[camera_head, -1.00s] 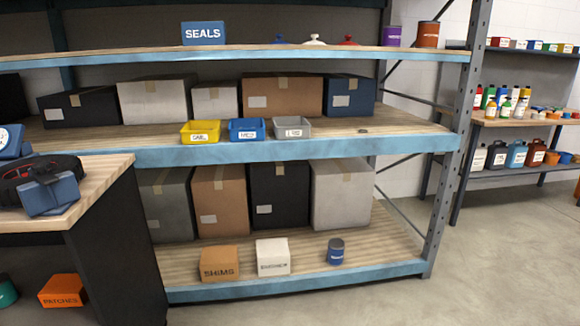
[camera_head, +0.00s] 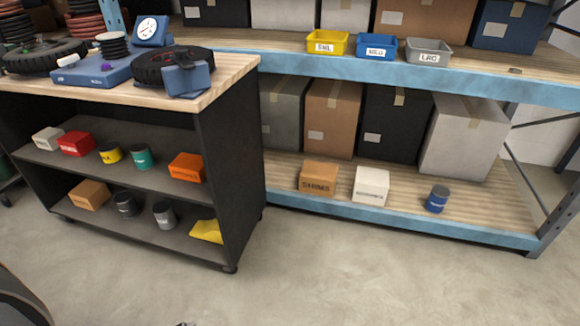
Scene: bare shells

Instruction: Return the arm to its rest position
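A dark curved shape shows at the lower left corner, and a tiny piece of something shows at the bottom edge left of the middle. Too little of either is visible to tell what it is. Whether my grippers are open or shut is hidden.
A black cart (camera_head: 230,160) with a wooden top stands at the left, carrying a blue scale, a tyre and small boxes. Blue-edged shelving (camera_head: 400,222) stands behind it, with yellow (camera_head: 327,43), blue (camera_head: 377,47) and grey (camera_head: 428,51) bins. The floor in front is clear.

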